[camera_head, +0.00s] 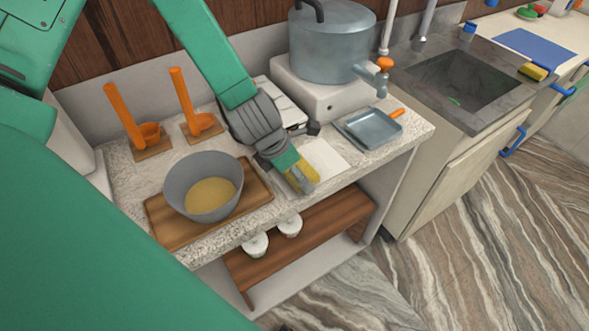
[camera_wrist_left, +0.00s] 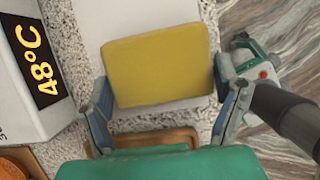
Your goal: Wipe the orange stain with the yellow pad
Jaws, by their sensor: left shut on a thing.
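My left gripper (camera_head: 300,172) reaches over the counter and is shut on the yellow pad (camera_head: 304,178). In the left wrist view the yellow pad (camera_wrist_left: 158,68) sits between the two fingers (camera_wrist_left: 165,100). The pad is over or beside the white sheet (camera_head: 325,158) on the speckled counter; I cannot tell whether it touches it. The white sheet also shows beyond the pad in the left wrist view (camera_wrist_left: 140,14). No orange stain is visible in either view; the pad and gripper cover part of the surface.
A grey bowl (camera_head: 203,187) of yellow contents stands on a wooden board (camera_head: 259,188) at left. Orange ladles (camera_head: 125,115) stand behind. A large pot (camera_head: 332,42) sits on a white stove (camera_head: 318,98). A grey tray (camera_head: 370,128) lies right of the sheet. The sink (camera_head: 459,81) is farther right.

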